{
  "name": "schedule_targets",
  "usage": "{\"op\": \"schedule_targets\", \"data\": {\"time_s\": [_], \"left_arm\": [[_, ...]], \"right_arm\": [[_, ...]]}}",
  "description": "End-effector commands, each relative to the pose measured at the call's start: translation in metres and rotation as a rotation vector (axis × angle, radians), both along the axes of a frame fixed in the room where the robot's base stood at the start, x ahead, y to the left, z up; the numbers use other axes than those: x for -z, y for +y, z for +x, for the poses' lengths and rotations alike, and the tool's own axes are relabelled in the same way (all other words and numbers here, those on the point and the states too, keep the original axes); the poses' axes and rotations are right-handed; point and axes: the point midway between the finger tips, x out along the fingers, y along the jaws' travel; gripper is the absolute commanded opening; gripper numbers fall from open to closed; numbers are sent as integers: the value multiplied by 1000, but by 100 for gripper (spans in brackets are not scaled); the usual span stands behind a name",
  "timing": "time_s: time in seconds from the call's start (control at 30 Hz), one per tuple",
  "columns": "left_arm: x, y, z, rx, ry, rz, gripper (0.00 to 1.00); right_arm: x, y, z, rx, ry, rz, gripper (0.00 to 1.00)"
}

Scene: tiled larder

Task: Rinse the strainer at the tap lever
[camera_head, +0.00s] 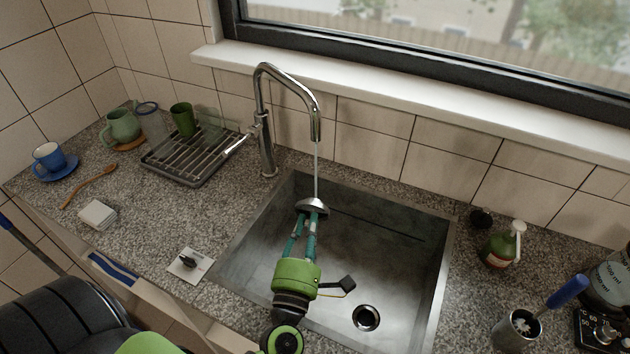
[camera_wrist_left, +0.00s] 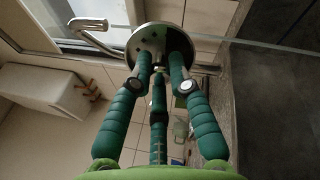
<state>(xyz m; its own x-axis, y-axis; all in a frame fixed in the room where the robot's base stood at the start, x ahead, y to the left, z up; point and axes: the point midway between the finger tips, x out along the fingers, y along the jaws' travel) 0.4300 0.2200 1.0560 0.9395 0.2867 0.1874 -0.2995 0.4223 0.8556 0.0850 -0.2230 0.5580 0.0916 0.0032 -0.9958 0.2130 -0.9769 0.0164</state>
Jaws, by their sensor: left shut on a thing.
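The metal strainer (camera_head: 313,205) is held over the sink (camera_head: 400,238) in the head view, under the tap (camera_head: 262,110). A thin stream of water (camera_head: 317,168) runs from the spout down to the strainer. My left gripper (camera_head: 306,215) is shut on the strainer from below, with its teal fingers on it. In the left wrist view the strainer is a round metal disc (camera_wrist_left: 158,42) between the fingertips of the left gripper (camera_wrist_left: 163,75), with the tap (camera_wrist_left: 92,30) beyond. The tap lever (camera_head: 238,144) sticks out left of the tap column. My right gripper is not in view.
A dish rack (camera_head: 185,160) with a green cup (camera_head: 183,118) stands left of the tap. A green soap bottle (camera_head: 500,247), a dark stopper (camera_head: 481,218) and a metal cup (camera_head: 515,330) stand right of the sink. The drain (camera_head: 366,318) is uncovered.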

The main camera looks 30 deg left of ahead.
Motion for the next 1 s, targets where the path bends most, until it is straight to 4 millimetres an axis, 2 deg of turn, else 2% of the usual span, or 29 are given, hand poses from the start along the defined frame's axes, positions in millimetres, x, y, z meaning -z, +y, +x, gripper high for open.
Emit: {"op": "schedule_targets", "data": {"time_s": [0.27,0.8,1.0], "left_arm": [[-3,-1,-2,0,0,0,0],[-36,-12,-41,1,2,0,0],[-41,-14,-48,0,-1,0,0]], "right_arm": [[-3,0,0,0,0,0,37],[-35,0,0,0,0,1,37],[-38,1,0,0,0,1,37]]}}
